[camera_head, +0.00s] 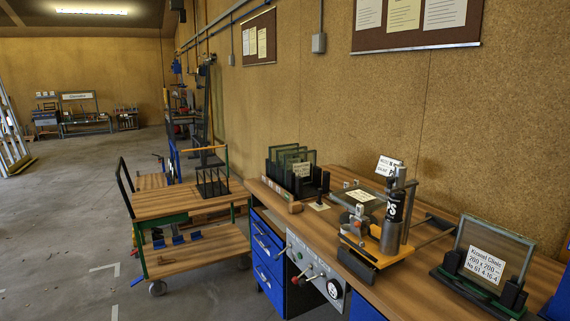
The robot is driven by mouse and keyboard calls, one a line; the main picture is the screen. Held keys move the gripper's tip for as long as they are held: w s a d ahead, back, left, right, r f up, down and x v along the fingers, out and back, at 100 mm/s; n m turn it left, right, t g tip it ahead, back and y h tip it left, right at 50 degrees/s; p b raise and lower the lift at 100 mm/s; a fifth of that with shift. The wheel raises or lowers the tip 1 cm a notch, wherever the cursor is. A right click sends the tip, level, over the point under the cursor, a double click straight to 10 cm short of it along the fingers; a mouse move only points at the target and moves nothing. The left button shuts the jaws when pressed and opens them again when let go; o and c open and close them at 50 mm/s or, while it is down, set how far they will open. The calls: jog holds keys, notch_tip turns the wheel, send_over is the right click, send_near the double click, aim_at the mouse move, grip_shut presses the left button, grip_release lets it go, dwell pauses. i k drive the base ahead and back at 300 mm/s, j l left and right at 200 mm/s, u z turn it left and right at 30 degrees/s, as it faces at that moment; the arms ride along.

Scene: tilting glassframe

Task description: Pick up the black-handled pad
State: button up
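I cannot single out the black-handled pad for certain. A flat black piece with an orange edge (358,252) lies at the front of the fixture on the workbench and may be it. The fixture (392,225) has a dark upright cylinder, a grey column and a "PS" label. A glass pane (352,199) with a paper label lies flat just behind and left of it. My gripper is not in view.
The wooden workbench (341,277) runs along the right wall over blue drawers (266,252). A rack of upright panes (296,176) stands at its far end, a labelled pane (488,262) at its near end. A trolley (182,203) stands left; the floor beyond is open.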

aim_at(319, 203)
jog(key=i+j+z, duration=0.15)
jog(key=i, duration=0.25)
jog(key=i+j+z, duration=0.15)
jog(key=i+j, duration=0.25)
jog(key=i+j+z, duration=0.15)
jog(key=i+j, duration=0.2)
jog(key=i+j+z, duration=0.15)
jog(key=i+j, duration=0.2)
jog(key=i+j+z, duration=0.2)
jog(key=j, duration=0.3)
jog(key=i+j+z, duration=0.15)
jog(key=i+j, duration=0.25)
jog(key=i+j+z, duration=0.15)
jog(key=j, duration=0.5)
jog(key=i+j+z, duration=0.15)
jog(key=i+j, duration=0.2)
jog(key=j, duration=0.2)
